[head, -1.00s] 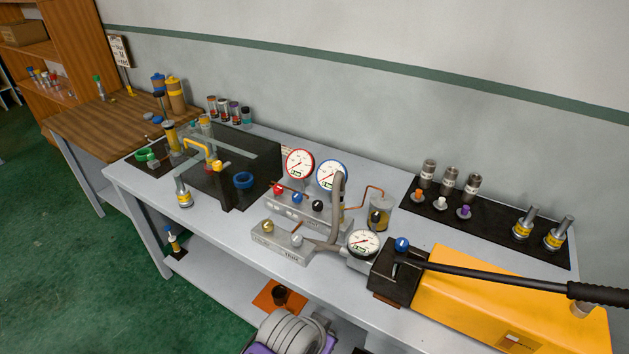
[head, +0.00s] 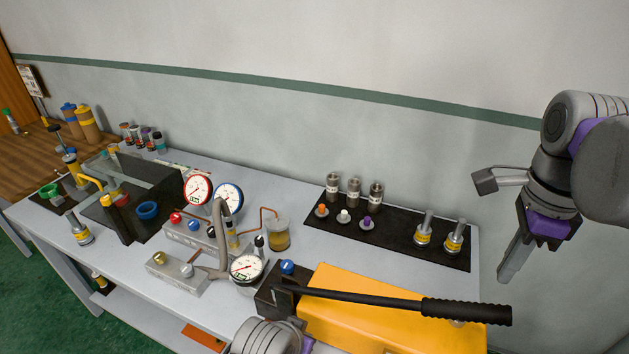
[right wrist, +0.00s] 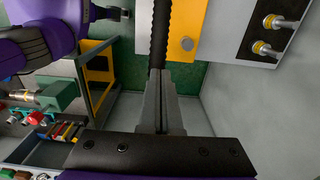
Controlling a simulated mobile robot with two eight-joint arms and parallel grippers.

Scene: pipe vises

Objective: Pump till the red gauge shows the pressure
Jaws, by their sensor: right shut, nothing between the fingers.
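The red-rimmed gauge (head: 197,190) stands on the bench beside a blue-rimmed gauge (head: 229,198). Its needle points to the lower left; the figures are too small to read. The yellow hand pump (head: 370,312) lies at the front right, with its black lever (head: 375,300) low along its top and the ribbed grip (head: 466,311) at the right end. My right gripper (head: 508,272) is shut and empty, above and right of the grip, apart from it. In the right wrist view the shut fingers (right wrist: 162,118) point towards the black grip (right wrist: 160,35). My left gripper is not visible.
A white-faced gauge (head: 247,268) and a blue knob (head: 287,267) sit at the pump's left end. A valve block (head: 190,235) with red, blue and black knobs stands below the dials. A black mat (head: 400,235) with fittings lies behind the pump.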

